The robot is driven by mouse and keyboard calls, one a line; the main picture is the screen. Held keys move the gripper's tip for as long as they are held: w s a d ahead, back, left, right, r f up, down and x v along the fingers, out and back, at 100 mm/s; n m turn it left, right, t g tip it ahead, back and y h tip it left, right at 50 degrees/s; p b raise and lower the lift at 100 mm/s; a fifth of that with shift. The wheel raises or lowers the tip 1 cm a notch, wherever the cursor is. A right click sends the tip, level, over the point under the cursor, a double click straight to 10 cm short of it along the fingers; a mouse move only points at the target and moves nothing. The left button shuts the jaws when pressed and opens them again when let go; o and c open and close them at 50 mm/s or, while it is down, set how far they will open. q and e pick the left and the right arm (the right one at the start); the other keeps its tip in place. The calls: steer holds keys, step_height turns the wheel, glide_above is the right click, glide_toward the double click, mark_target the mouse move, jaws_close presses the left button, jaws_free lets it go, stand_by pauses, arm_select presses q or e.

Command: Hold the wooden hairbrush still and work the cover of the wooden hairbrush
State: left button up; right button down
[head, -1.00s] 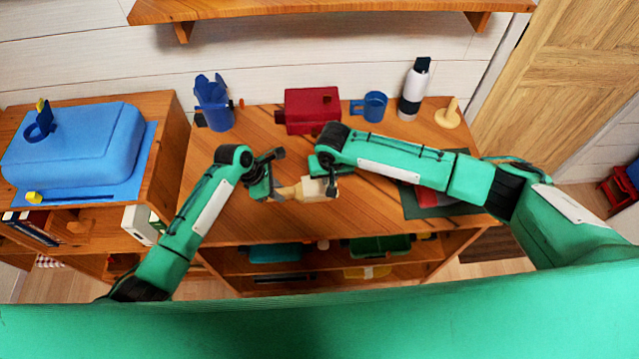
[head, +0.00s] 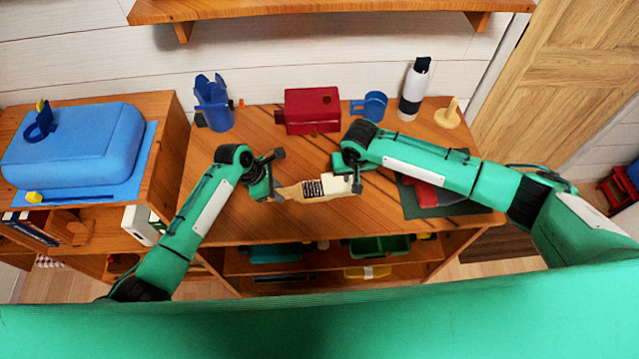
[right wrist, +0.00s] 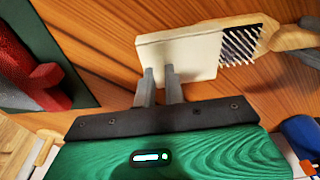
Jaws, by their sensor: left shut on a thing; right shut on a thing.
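The wooden hairbrush (head: 290,191) is held level above the desk, its handle to the left. My left gripper (head: 275,187) is shut on the handle. Dark bristles (head: 314,188) with pale tips show bare on the head. The cream cover (head: 341,184) is at the head's right end, in line with the brush; I cannot tell whether any bristles are still inside. My right gripper (head: 355,183) is shut on the cover's far end. In the right wrist view the cover (right wrist: 180,55) is between my fingers (right wrist: 160,85), with the bristles (right wrist: 240,45) at its edge.
On the desk (head: 240,220) stand a blue holder (head: 213,105), a red box (head: 312,108), a blue mug (head: 370,107), a bottle (head: 414,90) and a wooden peg stand (head: 448,116). A red thing (head: 430,172) lies on a dark green mat (head: 415,208) at right.

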steer(key=shift+w+d, duration=0.1)
steer(key=shift+d, duration=1.75)
steer(key=c, duration=1.4)
jaws_free()
steer(key=shift+c, duration=0.2)
steer(key=shift+a, duration=0.1)
steer(key=shift+r, duration=0.1)
arm_select(q)
steer(key=o, duration=1)
arm_select(e)
steer(key=r, duration=0.4)
steer(key=s+r, duration=0.1)
steer(key=shift+r, duration=0.4)
